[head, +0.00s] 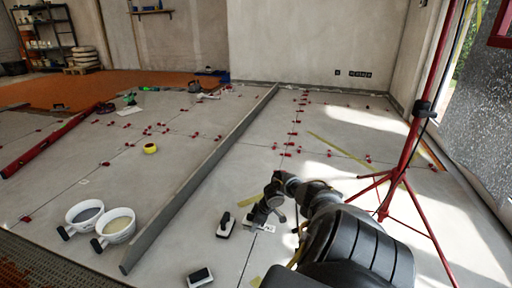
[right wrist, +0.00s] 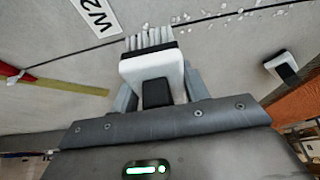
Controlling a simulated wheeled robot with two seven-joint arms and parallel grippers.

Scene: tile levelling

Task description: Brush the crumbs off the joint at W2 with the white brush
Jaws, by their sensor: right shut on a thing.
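My right gripper (head: 262,212) reaches low over the floor in the head view. In the right wrist view it (right wrist: 153,92) is shut on the white brush (right wrist: 148,66), which has a black grip patch and pale bristles pointing to the joint. The W2 label (right wrist: 96,14) lies upside down to the left of the bristles, and it also shows in the head view (head: 268,227). White crumbs (right wrist: 228,13) lie scattered along the dark joint line, right of the bristles. I cannot tell whether the bristles touch the floor. My left gripper is not in view.
A white and black block (head: 226,227) lies left of my gripper, and another dark-topped one (head: 200,276) nearer. Two buckets (head: 84,215) stand left of a long grey straightedge (head: 205,173). A red tripod (head: 400,170) stands at right. Red clips dot the joints.

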